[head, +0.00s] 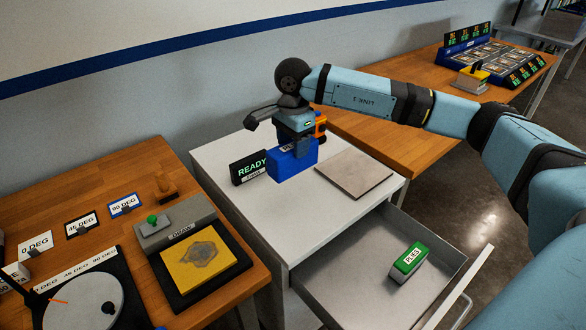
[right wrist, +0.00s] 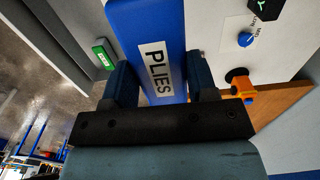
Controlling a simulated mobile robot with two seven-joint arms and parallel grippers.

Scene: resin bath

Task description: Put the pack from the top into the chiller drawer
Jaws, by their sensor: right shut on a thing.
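The blue pack (head: 290,163) with a white label stands on the top of the pale grey chiller cabinet (head: 240,160). My right gripper (head: 300,145) is over it from above, shut on it. In the right wrist view the pack (right wrist: 150,30) reads PLIES and sits between the two fingers (right wrist: 162,88). I cannot tell whether its underside touches the top. The chiller drawer (head: 350,265) below is pulled open. A green pack (head: 408,262) labelled PLIES lies in its right part; it also shows in the right wrist view (right wrist: 104,55). My left gripper is not in view.
A READY sign (head: 249,168) stands left of the blue pack, and a flat beige plate (head: 354,174) lies to its right. An orange device (head: 320,124) is behind my gripper. The drawer's left part is bare. Wooden tables with equipment flank the cabinet.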

